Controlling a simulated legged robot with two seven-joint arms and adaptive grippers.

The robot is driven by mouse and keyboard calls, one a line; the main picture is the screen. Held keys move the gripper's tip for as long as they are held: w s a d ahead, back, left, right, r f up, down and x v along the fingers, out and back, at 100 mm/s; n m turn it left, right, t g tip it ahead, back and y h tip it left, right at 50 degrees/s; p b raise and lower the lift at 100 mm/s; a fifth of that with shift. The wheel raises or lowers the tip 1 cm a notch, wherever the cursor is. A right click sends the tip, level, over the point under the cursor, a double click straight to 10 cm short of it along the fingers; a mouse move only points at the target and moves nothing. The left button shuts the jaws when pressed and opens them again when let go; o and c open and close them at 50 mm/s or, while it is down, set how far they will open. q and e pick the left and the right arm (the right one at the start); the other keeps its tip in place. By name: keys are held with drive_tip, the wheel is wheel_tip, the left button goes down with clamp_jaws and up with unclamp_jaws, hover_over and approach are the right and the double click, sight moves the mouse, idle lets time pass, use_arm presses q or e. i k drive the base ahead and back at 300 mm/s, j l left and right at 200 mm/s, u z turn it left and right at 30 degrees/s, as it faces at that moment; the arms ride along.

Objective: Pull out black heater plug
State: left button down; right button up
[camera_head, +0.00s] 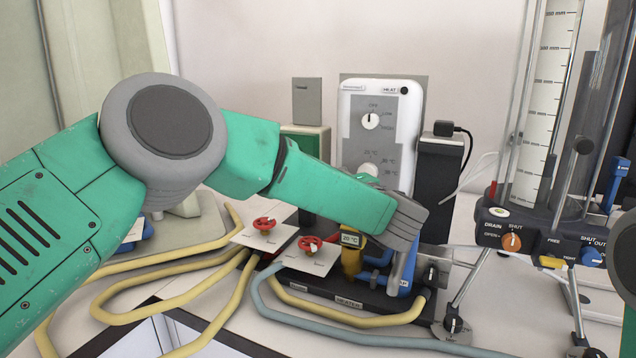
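The black plug (443,128) sits on top of an upright black box (438,180), right of the white heater unit (380,130). A black cable leaves the plug to the right and bends down. My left arm comes in from the left and crosses in front of the heater unit. Its grey wrist end (405,222) is below and left of the plug, apart from it, above a black base with a heater label (348,302).
Red valves (264,223) on white plates and yellow hoses (170,290) lie below my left arm. A manometer stand (510,226) with clear tubes is at the right. A white cable runs near the black box. The space above the plug is clear.

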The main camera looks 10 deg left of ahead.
sight(441, 129)
drive_tip(key=k, duration=1)
